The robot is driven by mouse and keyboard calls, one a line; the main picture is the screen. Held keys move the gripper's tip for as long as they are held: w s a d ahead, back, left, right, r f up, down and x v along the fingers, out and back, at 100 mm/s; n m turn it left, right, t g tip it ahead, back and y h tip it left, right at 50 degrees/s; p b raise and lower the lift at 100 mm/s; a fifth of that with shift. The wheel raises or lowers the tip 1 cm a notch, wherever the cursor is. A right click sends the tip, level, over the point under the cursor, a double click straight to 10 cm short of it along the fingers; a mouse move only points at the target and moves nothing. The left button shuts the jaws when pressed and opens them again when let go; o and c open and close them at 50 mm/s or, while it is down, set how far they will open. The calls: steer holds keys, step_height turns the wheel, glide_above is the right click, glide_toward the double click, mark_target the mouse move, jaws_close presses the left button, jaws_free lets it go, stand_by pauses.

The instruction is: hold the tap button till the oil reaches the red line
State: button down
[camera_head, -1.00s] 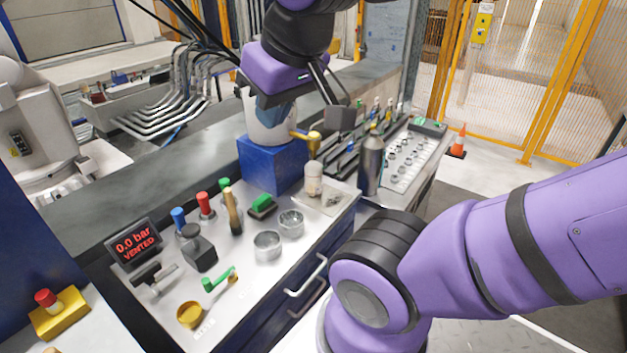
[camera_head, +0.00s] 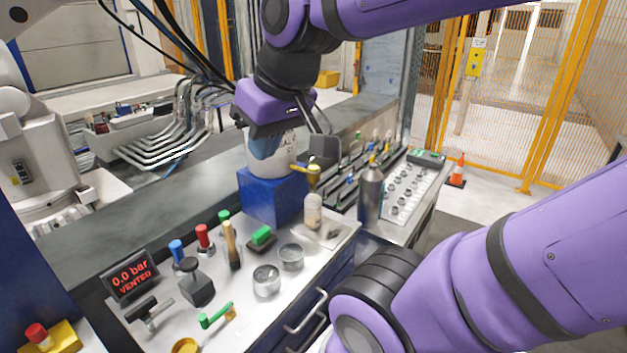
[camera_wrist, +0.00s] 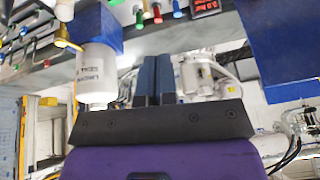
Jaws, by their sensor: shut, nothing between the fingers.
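A white drum (camera_head: 284,152) with lettering stands on a blue block (camera_head: 272,195) at the back of the bench. A brass-yellow tap (camera_head: 309,172) sticks out from it to the right. A small pale bottle (camera_head: 313,212) stands below the tap; I cannot make out its oil level or a red line. My gripper (camera_head: 265,148) is in front of the drum's upper part, left of the tap, its fingers partly covering the drum. In the wrist view my gripper (camera_wrist: 152,58) has its two blue fingers together and empty, with the drum (camera_wrist: 97,80) and tap (camera_wrist: 65,42) to their left.
A grey metal bottle (camera_head: 370,192) stands right of the tap. A display (camera_head: 131,276) reads 0.0 bar, vented. Coloured handles, two small metal cups (camera_head: 267,280) and a black weight-like block (camera_head: 196,288) crowd the bench front. Tool racks (camera_head: 400,175) lie behind.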

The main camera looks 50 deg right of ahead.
steer(key=w+d+m+y, duration=0.1)
steer(key=w+d+y, duration=0.1)
steer(key=w+d, duration=0.35)
steer(key=m+t+h, duration=0.1)
steer(key=m+t, duration=0.3)
steer(key=m, duration=0.2)
glide_above(315, 166)
step_height(315, 166, down, 9)
steer(key=shift+f, duration=0.1)
steer(key=shift+f, duration=4.35)
steer(key=shift+f, duration=0.15)
steer(key=shift+f, duration=0.25)
